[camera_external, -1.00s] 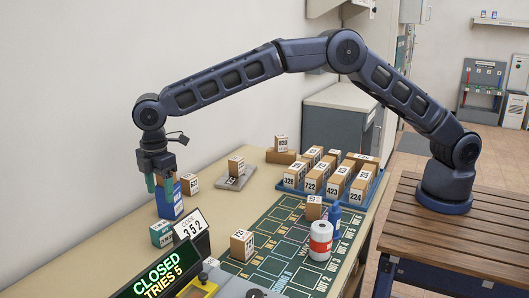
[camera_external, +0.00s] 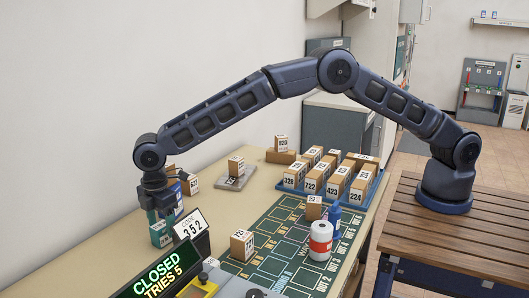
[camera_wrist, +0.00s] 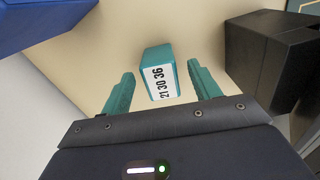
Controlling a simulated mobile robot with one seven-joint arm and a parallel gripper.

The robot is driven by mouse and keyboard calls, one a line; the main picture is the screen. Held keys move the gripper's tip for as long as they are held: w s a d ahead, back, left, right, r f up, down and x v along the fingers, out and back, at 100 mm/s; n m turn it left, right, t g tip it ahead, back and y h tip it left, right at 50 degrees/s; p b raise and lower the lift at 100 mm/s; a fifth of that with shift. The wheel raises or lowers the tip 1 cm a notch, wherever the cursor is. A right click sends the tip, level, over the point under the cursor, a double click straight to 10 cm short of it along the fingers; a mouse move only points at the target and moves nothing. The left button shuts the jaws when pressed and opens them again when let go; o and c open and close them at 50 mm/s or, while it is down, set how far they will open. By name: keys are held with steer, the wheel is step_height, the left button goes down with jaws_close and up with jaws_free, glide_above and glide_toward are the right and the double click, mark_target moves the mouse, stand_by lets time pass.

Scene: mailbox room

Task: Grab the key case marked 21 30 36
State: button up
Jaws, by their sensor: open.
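The key case marked 21 30 36 (camera_wrist: 158,72) is a small teal box with a white label, standing on the counter. In the wrist view it lies between and just beyond the two teal fingers of my gripper (camera_wrist: 160,95), with a gap on each side. In the external view the teal case (camera_external: 158,236) shows at the left of the counter, partly hidden by my gripper (camera_external: 165,214), which is low over it. My gripper is open and empty.
A blue box (camera_wrist: 38,22) stands close at the upper left of the wrist view. A dark block (camera_wrist: 275,58), likely the code stand marked 352 (camera_external: 191,230), is close on the right. Boxed parcels fill a blue tray (camera_external: 318,201) farther along.

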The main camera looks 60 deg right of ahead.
mark_target(161, 224)
steer(key=shift+f, duration=1.5)
steer(key=c, duration=1.1)
steer(key=shift+r, duration=0.15)
